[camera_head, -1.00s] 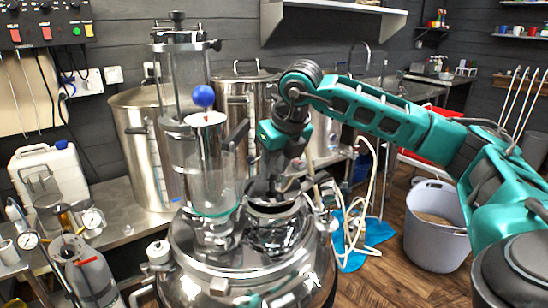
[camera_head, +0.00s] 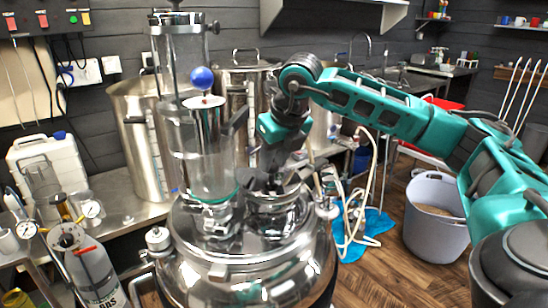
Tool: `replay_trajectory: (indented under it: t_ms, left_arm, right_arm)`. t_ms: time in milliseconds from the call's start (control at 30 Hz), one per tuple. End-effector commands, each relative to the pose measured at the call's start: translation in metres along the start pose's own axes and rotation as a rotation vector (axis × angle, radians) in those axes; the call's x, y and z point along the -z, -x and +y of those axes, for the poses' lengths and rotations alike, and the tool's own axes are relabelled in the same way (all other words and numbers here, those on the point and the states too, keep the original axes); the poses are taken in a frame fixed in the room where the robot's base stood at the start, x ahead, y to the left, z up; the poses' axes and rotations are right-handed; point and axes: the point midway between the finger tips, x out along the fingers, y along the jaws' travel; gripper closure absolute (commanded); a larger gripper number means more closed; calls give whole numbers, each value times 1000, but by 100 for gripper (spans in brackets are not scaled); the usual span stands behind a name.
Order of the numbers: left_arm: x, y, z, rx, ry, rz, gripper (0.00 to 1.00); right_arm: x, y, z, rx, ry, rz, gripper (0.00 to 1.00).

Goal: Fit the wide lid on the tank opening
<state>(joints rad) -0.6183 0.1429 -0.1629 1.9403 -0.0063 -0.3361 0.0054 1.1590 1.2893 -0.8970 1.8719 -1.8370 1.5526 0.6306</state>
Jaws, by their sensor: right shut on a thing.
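The tank (camera_head: 255,262) is a large shiny steel vessel in the lower middle of the head view. Its opening is a short round neck (camera_head: 270,203) on top, right of the glass column. My right gripper (camera_head: 277,178) comes down from above, just over this neck, and is shut on a shiny metal piece, apparently the wide lid. The lid is mostly hidden by the gripper and blends with the steel, so I cannot tell whether it touches the neck's rim. My left gripper is not in view.
Steel pots (camera_head: 135,150) stand behind on the bench. A grey bucket (camera_head: 435,232) and a blue cloth with hoses are on the floor at right.

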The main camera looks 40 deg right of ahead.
Motion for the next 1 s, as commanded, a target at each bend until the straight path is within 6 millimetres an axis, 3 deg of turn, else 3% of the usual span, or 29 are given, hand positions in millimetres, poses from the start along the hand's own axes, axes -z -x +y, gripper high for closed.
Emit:
replay_trajectory:
  t_ms: [1000]
  left_arm:
    - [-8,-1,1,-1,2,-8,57]
  right_arm:
    - [1,-4,0,-1,0,-4,100]
